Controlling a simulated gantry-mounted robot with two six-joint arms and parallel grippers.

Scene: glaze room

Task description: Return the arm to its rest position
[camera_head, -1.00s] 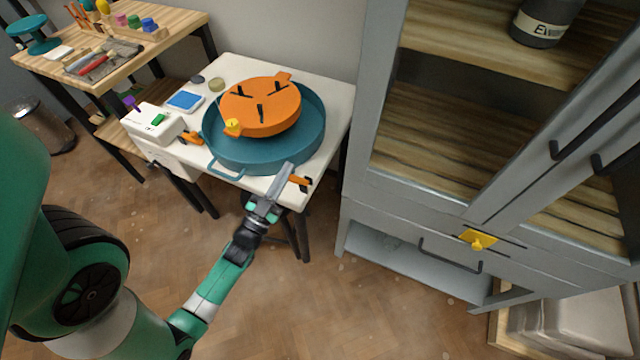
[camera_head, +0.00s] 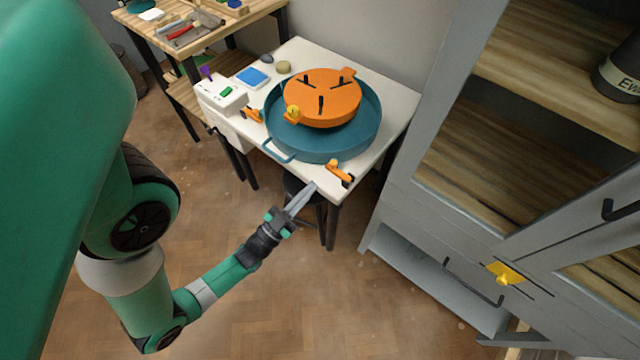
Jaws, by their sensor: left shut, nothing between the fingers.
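My left gripper (camera_head: 301,199) is in front of the white table (camera_head: 392,112), near its front edge and above the floor. Its fingers are together and hold nothing. The green left arm reaches in from the left and bends up toward the table. My right gripper is not in the view.
On the white table, a teal round basin (camera_head: 330,147) holds an orange disc (camera_head: 338,105) with black slots. Orange clamps (camera_head: 339,173) sit by it. A grey cabinet (camera_head: 440,215) with a yellow latch (camera_head: 505,273) stands right. A wooden bench (camera_head: 252,22) is behind. Floor in front is clear.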

